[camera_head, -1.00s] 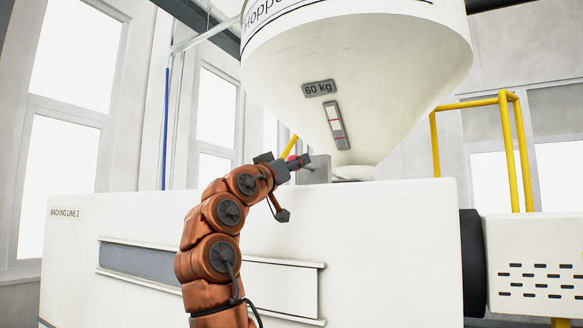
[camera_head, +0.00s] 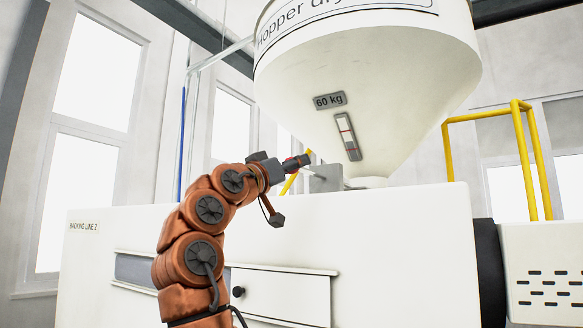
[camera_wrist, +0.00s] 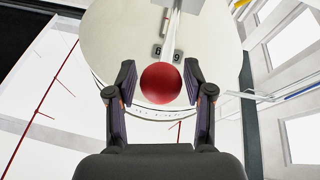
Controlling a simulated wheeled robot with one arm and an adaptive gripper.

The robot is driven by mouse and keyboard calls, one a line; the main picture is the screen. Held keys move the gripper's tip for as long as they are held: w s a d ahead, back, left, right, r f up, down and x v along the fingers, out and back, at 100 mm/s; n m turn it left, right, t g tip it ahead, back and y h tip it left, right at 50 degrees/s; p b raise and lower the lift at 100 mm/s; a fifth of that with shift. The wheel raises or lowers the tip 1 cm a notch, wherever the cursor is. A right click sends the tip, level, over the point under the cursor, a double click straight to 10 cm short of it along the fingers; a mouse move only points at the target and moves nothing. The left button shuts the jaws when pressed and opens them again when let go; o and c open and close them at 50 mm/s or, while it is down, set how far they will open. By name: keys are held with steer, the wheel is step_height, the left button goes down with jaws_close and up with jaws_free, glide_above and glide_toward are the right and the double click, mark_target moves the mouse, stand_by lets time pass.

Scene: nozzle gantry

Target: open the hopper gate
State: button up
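The hopper (camera_head: 400,110) is a large white cone with a "60 kg" plate and a sight strip. A grey plate-like box (camera_head: 325,179) sits by its outlet, just above the white machine. A red ball knob (camera_wrist: 160,83) shows large between my gripper's fingers in the wrist view, with a pale bar behind it. My gripper (camera_head: 302,160) is left of the hopper outlet in the head view, where only a sliver of red shows. Its fingers (camera_wrist: 160,75) stand apart on both sides of the knob. Whether they touch it is unclear. The gate itself is not clearly visible.
The white machine body (camera_head: 400,240) fills the space below the hopper, with a dark-knobbed panel (camera_head: 280,295) on its front. A yellow bar (camera_head: 290,184) shows behind my gripper. Yellow railing (camera_head: 520,150) stands at the right. Tall windows line the left.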

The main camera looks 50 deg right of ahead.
steer(key=shift+o, duration=0.7)
steer(key=shift+a+f, duration=0.1)
steer(key=shift+a, duration=0.3)
steer(key=shift+a+f, duration=0.4)
steer(key=shift+a, duration=0.2)
steer(key=v, duration=0.9)
steer(key=shift+a, duration=0.4)
steer(key=shift+s+f, duration=0.1)
steer(key=shift+s, duration=0.05)
